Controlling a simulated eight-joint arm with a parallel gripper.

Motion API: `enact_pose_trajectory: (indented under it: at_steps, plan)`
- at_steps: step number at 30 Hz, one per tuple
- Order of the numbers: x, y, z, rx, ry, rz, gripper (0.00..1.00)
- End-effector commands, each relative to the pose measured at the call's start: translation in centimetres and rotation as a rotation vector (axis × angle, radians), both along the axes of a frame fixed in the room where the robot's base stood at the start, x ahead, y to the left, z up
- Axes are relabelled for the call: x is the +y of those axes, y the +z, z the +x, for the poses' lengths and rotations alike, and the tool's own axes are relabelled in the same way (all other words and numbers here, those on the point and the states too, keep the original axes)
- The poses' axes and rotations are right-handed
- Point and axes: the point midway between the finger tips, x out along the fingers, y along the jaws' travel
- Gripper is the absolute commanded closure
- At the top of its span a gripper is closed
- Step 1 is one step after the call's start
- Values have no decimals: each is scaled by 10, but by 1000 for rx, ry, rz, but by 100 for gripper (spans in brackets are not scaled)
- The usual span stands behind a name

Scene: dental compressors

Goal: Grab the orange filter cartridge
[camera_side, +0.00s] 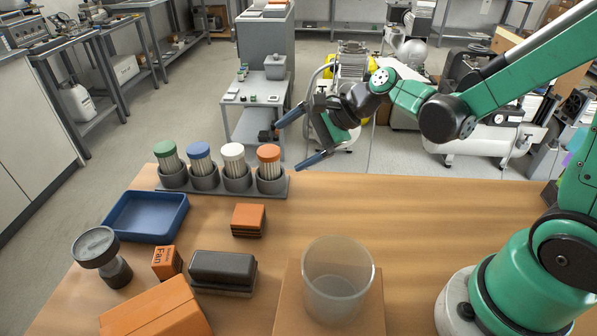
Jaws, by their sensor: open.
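The orange filter cartridge (269,158) has an orange cap and a pale ribbed body. It stands upright in the rightmost cup of a grey holder (207,188) at the back left of the table. Cartridges with green (165,150), blue (199,152) and white (233,153) caps stand in the cups to its left. My gripper (303,141) is open and empty, with its two blue-tipped fingers spread. In the picture it is just right of and slightly above the orange cartridge, apart from it.
A blue tray (145,217), an orange block (248,220), a small orange box (167,262), a dark block (223,270), a dark round-topped object (97,246) and a larger orange box (155,312) lie nearer. A clear container (338,280) stands front centre. The table right of the holder is clear.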

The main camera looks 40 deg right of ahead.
Motion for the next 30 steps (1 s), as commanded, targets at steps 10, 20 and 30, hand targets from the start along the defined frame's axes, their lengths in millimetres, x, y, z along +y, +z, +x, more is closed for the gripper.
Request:
enact_pose_trajectory:
  at_steps: [10,20,30]
  plan:
    - [-4,-34,32,280,-361,704,10]
    - [12,-47,49,326,-392,795,10]
    - [32,-59,70,324,-395,794,10]
